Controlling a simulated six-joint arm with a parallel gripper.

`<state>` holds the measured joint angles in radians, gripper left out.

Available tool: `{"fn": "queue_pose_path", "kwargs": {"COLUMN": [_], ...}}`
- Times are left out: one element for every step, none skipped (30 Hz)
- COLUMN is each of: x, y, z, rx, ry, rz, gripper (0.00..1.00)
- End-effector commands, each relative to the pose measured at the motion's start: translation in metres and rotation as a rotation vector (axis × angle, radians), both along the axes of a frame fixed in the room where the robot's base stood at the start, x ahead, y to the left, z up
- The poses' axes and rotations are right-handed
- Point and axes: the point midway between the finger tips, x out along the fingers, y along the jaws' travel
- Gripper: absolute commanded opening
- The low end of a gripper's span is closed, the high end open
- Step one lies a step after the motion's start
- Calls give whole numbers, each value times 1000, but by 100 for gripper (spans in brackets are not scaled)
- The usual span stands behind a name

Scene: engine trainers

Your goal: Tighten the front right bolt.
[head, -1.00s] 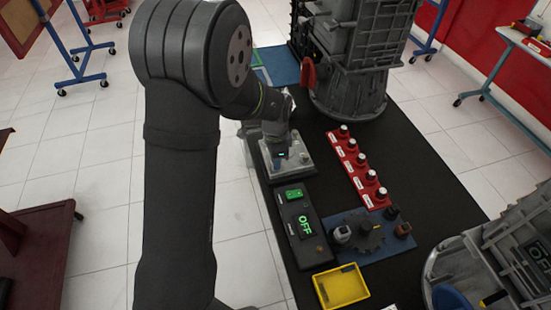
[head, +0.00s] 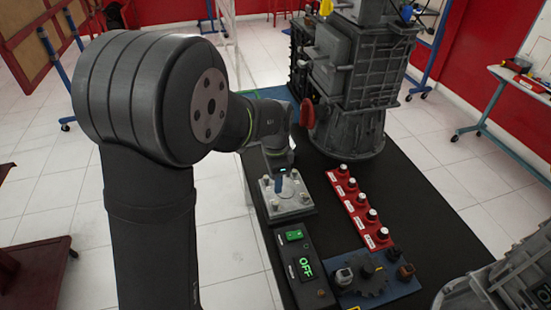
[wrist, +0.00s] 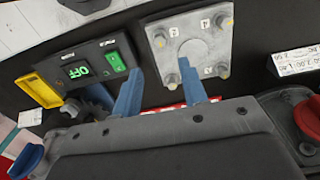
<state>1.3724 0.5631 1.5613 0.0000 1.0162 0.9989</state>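One finger overlaps the plate beside that bolt in the wrist view; the other is over the black surface. I cannot tell whether it touches.
A black box (head: 300,262) with a green switch and an OFF display stands nearer than the plate. A red strip (head: 358,208) with several black-and-white knobs lies to the right. A blue board (head: 400,285) carries a gear. A tall grey engine (head: 345,90) stands behind.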

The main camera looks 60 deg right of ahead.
Motion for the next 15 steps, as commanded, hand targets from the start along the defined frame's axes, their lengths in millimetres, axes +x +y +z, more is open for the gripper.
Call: {"fn": "queue_pose_path", "kwargs": {"x": [0,0,0,0,0,0,0,0,0,0,0,0,0,0,0], "y": [-1,-1,-1,-1,-1,-1,-1,-1,-1,-1,0,0,0,0,0], "z": [14,22,30,37,43,50,55,59,65,68,71,74,76,77,78], "rx": [-6,-5,-5,-4,-5,-4,-4,-4,-4,-2,-1,-1,-1,-1,-1], "ry": [-1,-1,-1,-1,-1,-1,-1,-1,-1,-1,0,0,0,0,0], "rz": [0,0,0,0,0,0,0,0,0,0,0,0,0,0,0], "gripper": [39,39,39,39,39,39,39,39,39,39,39,39,39,39,39]}}
